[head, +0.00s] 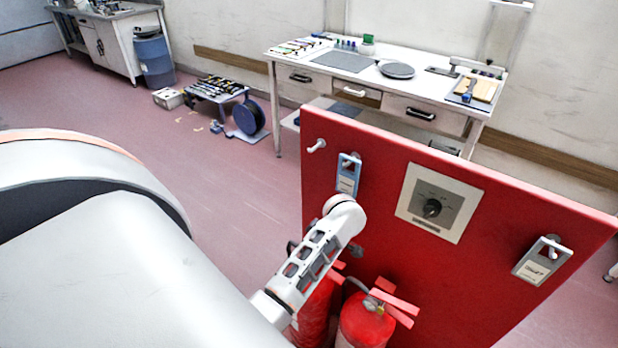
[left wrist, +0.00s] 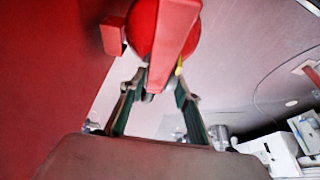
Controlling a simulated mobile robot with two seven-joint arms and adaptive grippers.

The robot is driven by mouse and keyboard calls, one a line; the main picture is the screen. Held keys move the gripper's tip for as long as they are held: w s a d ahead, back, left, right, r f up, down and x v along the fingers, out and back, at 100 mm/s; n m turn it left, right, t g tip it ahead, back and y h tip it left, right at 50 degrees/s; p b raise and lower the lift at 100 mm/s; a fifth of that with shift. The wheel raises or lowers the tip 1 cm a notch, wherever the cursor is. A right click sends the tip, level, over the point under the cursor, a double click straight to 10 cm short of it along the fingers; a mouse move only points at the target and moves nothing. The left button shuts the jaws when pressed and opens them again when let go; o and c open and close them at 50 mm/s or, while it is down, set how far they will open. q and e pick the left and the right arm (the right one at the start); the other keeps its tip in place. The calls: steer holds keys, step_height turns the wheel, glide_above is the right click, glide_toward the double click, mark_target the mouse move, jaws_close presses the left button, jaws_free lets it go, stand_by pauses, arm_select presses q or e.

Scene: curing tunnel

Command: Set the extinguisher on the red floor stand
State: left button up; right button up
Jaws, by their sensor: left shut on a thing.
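The red floor stand shows in the head view as an upright red panel (head: 480,255); its base is out of view. Two red extinguishers are low in front of it, one partly behind my left wrist (head: 315,312) and one to its right (head: 365,325). Their lower parts are cut off by the frame. In the left wrist view, my left gripper (left wrist: 162,75) is shut on an extinguisher (left wrist: 158,45) near its red handle. In the head view my wrist hides the fingers, and I cannot tell whether the extinguisher's bottom touches anything. My right gripper is not in view.
The panel carries a dial plate (head: 432,207), a blue tag (head: 348,175) and a grey tag (head: 541,262) on pegs. Behind it is a white workbench (head: 400,90). A low tool table (head: 215,88) and blue barrel (head: 153,60) stand farther back. Open floor lies left.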

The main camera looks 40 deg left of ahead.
arm_select(q)
steer(key=shift+r, duration=0.15)
steer(key=o, duration=1.4)
